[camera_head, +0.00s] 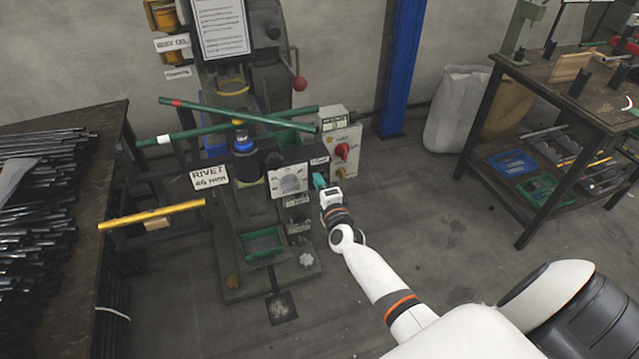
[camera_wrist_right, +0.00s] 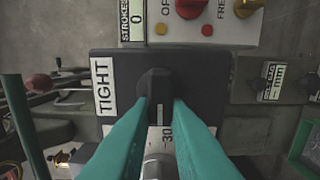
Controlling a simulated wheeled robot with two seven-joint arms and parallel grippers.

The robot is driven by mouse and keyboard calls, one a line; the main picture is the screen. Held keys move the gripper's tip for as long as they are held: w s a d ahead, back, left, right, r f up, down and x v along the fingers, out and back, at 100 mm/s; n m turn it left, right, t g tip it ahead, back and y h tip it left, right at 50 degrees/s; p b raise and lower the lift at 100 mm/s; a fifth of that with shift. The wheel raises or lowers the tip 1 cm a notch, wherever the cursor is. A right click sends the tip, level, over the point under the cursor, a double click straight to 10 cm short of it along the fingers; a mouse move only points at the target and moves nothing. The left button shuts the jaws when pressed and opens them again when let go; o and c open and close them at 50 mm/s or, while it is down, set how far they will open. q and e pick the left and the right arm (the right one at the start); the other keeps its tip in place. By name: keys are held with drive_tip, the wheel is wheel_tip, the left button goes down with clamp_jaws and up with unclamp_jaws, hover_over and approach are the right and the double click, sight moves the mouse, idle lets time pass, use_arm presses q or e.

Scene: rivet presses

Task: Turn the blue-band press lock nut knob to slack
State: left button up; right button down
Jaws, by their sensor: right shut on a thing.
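The press (camera_head: 243,143) with a blue band stands left of centre in the head view. The black lock nut knob (camera_wrist_right: 154,82) sits on a dark plate with a TIGHT label (camera_wrist_right: 102,86) to its left in the right wrist view. The knob's grip bar stands upright in that view, not toward the label. My right gripper (camera_head: 319,182) has teal fingers, and in the wrist view its fingertips (camera_wrist_right: 162,103) are shut on the knob's sides. The knob is hidden by the gripper in the head view. My left gripper is not in view.
A white dial (camera_head: 290,180) is left of my right gripper. A control box (camera_head: 341,150) with a red knob stands above it. Green bars (camera_head: 215,118) cross the press. A table of dark rods (camera_head: 45,180) is at left, a workbench (camera_head: 545,75) at right.

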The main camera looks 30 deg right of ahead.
drive_tip(key=shift+f, duration=0.1)
drive_tip(key=c, duration=1.4)
unclamp_jaws()
drive_tip(key=v, duration=1.2)
